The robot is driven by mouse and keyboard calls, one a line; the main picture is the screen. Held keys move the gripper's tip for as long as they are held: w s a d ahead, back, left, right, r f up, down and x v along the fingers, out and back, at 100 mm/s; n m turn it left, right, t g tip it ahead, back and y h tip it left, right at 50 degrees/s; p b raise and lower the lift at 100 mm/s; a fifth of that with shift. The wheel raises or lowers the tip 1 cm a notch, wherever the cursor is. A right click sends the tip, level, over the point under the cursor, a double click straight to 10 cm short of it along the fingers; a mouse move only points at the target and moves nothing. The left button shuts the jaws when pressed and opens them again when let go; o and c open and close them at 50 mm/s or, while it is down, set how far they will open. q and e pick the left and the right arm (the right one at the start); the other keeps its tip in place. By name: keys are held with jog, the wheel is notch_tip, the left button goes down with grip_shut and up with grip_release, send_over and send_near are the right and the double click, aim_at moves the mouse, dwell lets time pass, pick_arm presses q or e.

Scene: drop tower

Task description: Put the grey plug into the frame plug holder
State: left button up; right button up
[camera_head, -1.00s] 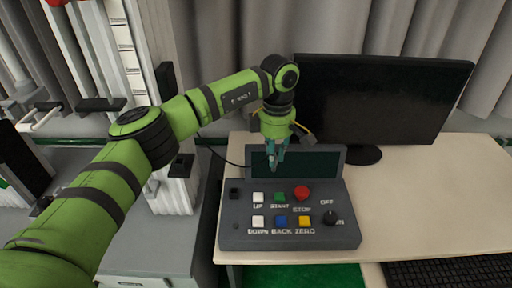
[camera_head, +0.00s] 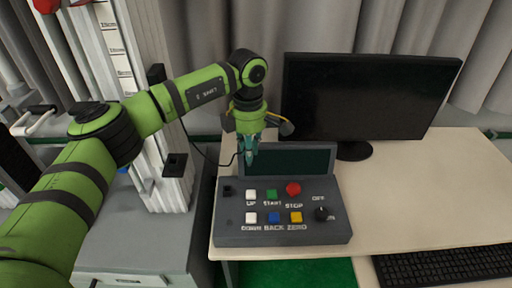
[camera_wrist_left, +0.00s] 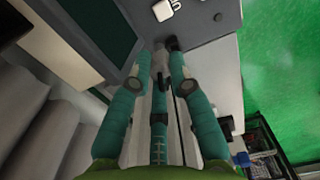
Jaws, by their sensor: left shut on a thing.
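My left gripper (camera_head: 248,157) points down above the back left of the grey control box, in front of its dark screen. Its teal fingers are closed in, and in the left wrist view (camera_wrist_left: 160,86) a small pale grey piece, likely the grey plug (camera_wrist_left: 160,62), shows between and beyond the fingertips. In the head view the fingers hide the plug. A thin black cable runs from behind my arm toward the gripper. A black block (camera_head: 175,166) on the white tower frame at left may be the frame plug holder. My right gripper is not in view.
The control box (camera_head: 285,238) has coloured buttons, a knob and a black square socket (camera_head: 227,190) at its left. A monitor (camera_head: 372,95) stands behind right. A keyboard (camera_head: 445,267) lies at front right. The beige desk (camera_head: 420,190) is clear on the right.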

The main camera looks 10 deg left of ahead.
pick_arm(q)
jog(key=shift+s+a+r+p, duration=1.8)
jog(key=shift+a+r, duration=0.6)
jog(key=shift+a, duration=1.95)
jog(key=shift+s+a+r+p, duration=1.35)
jog(key=shift+s+a+r, duration=0.9)
jog(key=shift+a, duration=2.1)
jog(key=shift+w+d+f+b, duration=0.1)
jog(key=shift+f+b, duration=0.95)
jog(key=shift+f, duration=0.3)
jog(key=shift+w+f+b, duration=0.1)
jog(key=shift+f+b, duration=0.9)
jog(key=shift+f, duration=0.3)
jog(key=shift+f, duration=0.25)
jog(key=o, duration=0.9)
jog(key=shift+o, duration=0.2)
jog(key=shift+r, duration=0.15)
notch_tip(320, 180, up, 12)
jog(key=shift+w, duration=0.1)
